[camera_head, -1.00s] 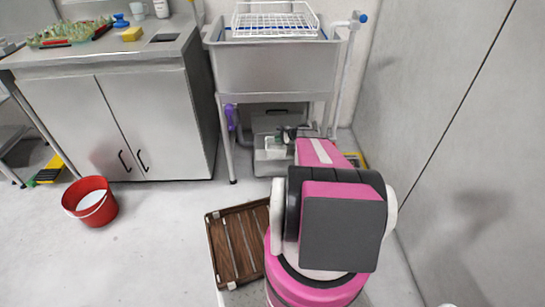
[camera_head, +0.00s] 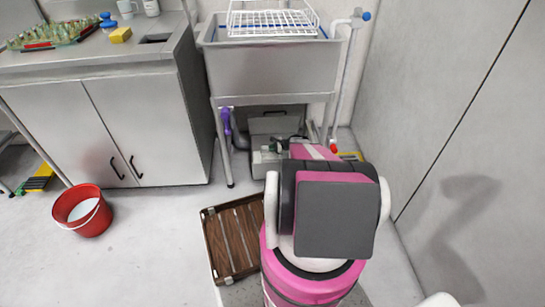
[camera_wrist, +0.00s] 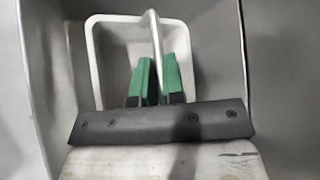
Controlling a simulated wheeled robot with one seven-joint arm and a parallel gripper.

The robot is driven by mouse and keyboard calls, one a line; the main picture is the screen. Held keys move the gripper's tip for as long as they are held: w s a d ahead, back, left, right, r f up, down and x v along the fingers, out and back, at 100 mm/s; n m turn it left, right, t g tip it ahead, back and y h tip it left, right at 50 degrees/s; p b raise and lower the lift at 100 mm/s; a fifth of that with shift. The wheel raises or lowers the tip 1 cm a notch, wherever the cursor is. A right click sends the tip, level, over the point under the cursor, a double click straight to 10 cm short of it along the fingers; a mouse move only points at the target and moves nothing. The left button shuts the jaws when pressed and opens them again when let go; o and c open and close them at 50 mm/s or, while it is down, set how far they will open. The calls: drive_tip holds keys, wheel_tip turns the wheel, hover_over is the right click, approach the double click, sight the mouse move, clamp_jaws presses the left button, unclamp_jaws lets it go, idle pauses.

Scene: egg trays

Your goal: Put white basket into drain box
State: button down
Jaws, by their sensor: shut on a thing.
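The white basket (camera_wrist: 97,55) is a square, open container with a thin bar handle, seen from above in the wrist view. My gripper (camera_wrist: 158,68) has green fingers, one on each side of the handle, and is shut on it. Tall grey walls, apparently the drain box (camera_wrist: 215,45), surround the basket on the left, right and far side. How deep the basket sits, and whether it touches the bottom, I cannot tell. In the head view a grey box (camera_head: 269,124) stands under the sink, with my gripper (camera_head: 268,150) low in front of it, partly hidden by my arm.
The steel sink (camera_head: 270,72) on legs stands above, with a white wire rack (camera_head: 273,22) on it. A pipe (camera_head: 338,85) runs down its right side. A brown slatted crate (camera_head: 232,238) and a red bucket (camera_head: 83,212) are on the floor. A wall closes the right side.

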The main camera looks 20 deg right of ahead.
sight(272, 154)
drive_tip(key=shift+f, duration=2.5)
drive_tip(key=c, duration=1.2)
unclamp_jaws()
drive_tip(key=shift+f, duration=0.1)
